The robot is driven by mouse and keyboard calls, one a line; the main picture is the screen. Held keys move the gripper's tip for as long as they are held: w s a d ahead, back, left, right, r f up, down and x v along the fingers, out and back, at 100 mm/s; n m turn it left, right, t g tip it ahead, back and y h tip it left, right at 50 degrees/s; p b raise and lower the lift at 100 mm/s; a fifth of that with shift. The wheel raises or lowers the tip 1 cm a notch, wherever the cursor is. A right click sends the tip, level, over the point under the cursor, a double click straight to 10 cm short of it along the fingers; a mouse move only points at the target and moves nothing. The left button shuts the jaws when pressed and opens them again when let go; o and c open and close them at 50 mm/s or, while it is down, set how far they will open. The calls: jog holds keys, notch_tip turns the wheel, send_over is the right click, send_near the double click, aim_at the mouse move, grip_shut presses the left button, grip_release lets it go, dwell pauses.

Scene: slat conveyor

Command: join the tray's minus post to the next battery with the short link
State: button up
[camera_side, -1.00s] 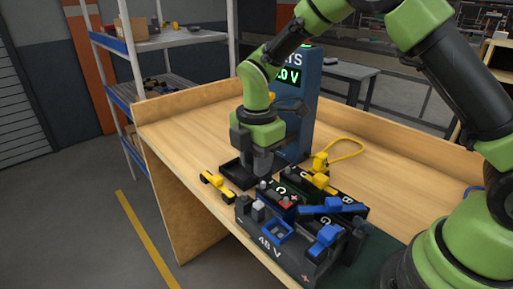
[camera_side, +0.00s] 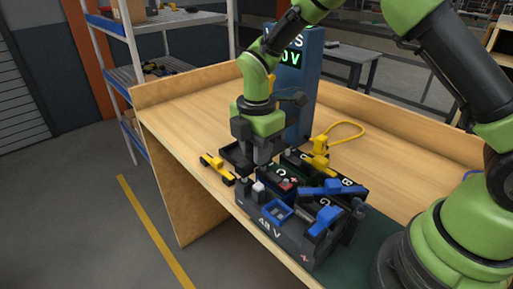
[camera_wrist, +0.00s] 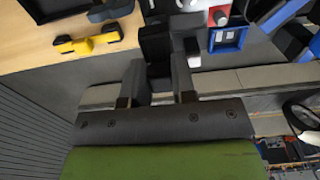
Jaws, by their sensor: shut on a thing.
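My gripper (camera_side: 258,165) hangs over the left rear corner of the dark tray (camera_side: 268,225) marked 48 V. In the wrist view my gripper's two fingers (camera_wrist: 158,85) are shut on a black piece (camera_wrist: 155,45), which may be the short link; its ends are partly hidden. A white-topped post (camera_wrist: 193,53) stands just to its right, also seen in the side view (camera_side: 258,188). The black batteries (camera_side: 284,171) sit in the tray, one with a red terminal (camera_side: 286,183). I cannot tell whether the black piece touches any post.
A blue square frame (camera_side: 278,212) and blue bars (camera_side: 332,190) lie across the tray. A yellow link with black ends (camera_side: 217,169) lies on the bench to the left. A yellow plug (camera_side: 320,147) with a looped cable is behind the batteries. A blue meter (camera_side: 301,95) stands further back.

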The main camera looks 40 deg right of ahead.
jog(key=shift+f, duration=0.95)
jog(key=o, duration=1)
notch_tip(320, 180, up, 10)
jog(key=shift+f, duration=0.2)
jog(key=shift+r, duration=0.1)
